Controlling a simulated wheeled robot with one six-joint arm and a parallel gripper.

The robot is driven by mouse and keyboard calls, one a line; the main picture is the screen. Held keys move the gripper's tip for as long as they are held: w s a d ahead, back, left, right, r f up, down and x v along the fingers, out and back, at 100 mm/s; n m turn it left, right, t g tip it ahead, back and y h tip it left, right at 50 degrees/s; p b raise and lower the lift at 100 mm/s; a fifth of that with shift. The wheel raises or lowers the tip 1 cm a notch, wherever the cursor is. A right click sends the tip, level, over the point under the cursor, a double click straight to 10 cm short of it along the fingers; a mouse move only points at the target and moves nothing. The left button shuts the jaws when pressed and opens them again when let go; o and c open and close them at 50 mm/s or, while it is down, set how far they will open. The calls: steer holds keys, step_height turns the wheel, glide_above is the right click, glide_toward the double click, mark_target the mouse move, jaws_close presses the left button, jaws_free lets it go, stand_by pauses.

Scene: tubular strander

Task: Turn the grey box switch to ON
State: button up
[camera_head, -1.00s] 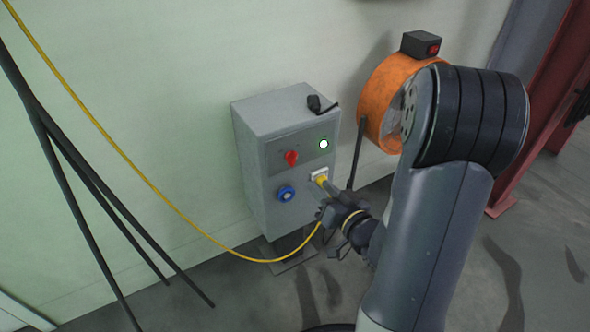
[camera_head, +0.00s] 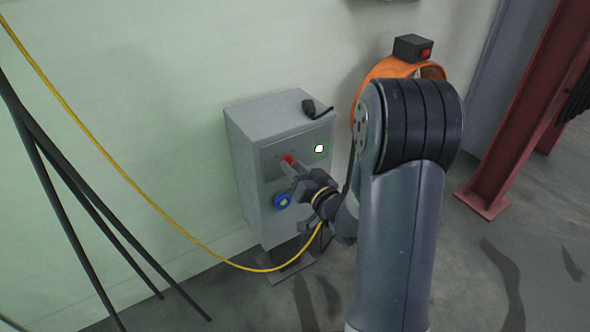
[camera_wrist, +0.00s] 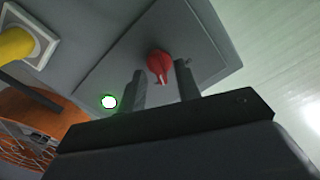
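The grey box (camera_head: 250,185) stands against the pale wall on a stand. Its red switch (camera_head: 287,161) is on the front panel, partly hidden by my gripper in the head view. In the wrist view the red switch (camera_wrist: 160,66) shows a white mark and lies just beyond and between the fingertips. My gripper (camera_wrist: 163,82) has its two fingers apart with a gap between them. The head view shows my gripper (camera_head: 291,166) close to the switch; I cannot tell whether it touches. A lit lamp (camera_head: 319,148) is right of the switch.
A blue socket (camera_head: 282,201) is below the switch. A yellow cable (camera_head: 150,200) hangs across the wall to the box. A yellow plug (camera_wrist: 15,45) shows in the wrist view. An orange ring-shaped thing (camera_head: 385,72) is behind my arm. Dark poles (camera_head: 75,185) lean at left.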

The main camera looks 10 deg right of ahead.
steer(key=shift+w, duration=0.15)
steer(key=shift+c, duration=0.2)
jaws_close()
steer(key=shift+m+p, duration=0.3)
steer(key=shift+m, duration=1.8)
steer(key=shift+o, duration=0.2)
jaws_free()
